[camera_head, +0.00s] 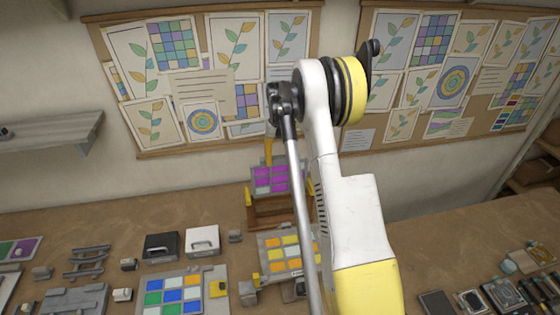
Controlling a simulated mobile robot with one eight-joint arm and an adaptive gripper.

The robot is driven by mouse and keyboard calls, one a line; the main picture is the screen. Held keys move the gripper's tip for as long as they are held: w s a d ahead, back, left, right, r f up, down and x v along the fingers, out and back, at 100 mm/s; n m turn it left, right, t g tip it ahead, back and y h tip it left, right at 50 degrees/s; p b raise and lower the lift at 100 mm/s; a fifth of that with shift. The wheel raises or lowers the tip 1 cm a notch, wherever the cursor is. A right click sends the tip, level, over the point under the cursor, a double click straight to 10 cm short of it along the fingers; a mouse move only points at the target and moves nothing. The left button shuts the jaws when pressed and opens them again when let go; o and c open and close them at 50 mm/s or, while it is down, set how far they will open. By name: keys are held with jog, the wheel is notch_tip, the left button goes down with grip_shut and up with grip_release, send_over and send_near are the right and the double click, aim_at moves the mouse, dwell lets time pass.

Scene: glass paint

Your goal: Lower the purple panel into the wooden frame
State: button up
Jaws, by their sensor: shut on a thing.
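The purple panel (264,180), a grey-edged plate with purple squares, stands upright at the back middle of the table. It is at the wooden frame (262,212), a brown stand directly below it. My gripper (269,157) is at the panel's top edge, mostly hidden by my arm; only a yellow part shows. It is shut on the panel. My arm covers the right side of the panel and frame. I cannot tell whether the panel's lower edge is inside the frame or just in front of it.
A panel with orange and yellow squares (273,253) lies in front of the frame. A multicoloured panel (172,297) lies front left. Black (161,247) and white (202,241) boxes stand left of the frame. Small tools and dark trays (470,301) lie front right.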

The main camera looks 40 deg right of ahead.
aim_at(280, 189)
jog(key=shift+f+b, duration=0.85)
jog(key=shift+b, duration=0.35)
dwell(1.3)
jog(key=shift+f, duration=0.15)
dwell(0.4)
jog(key=shift+f+b, duration=6.6)
jog(key=shift+f, duration=1.2)
jog(key=o, duration=1.3)
jog(key=shift+r, duration=0.1)
jog(key=shift+o, duration=0.2)
jog(key=shift+r, duration=0.1)
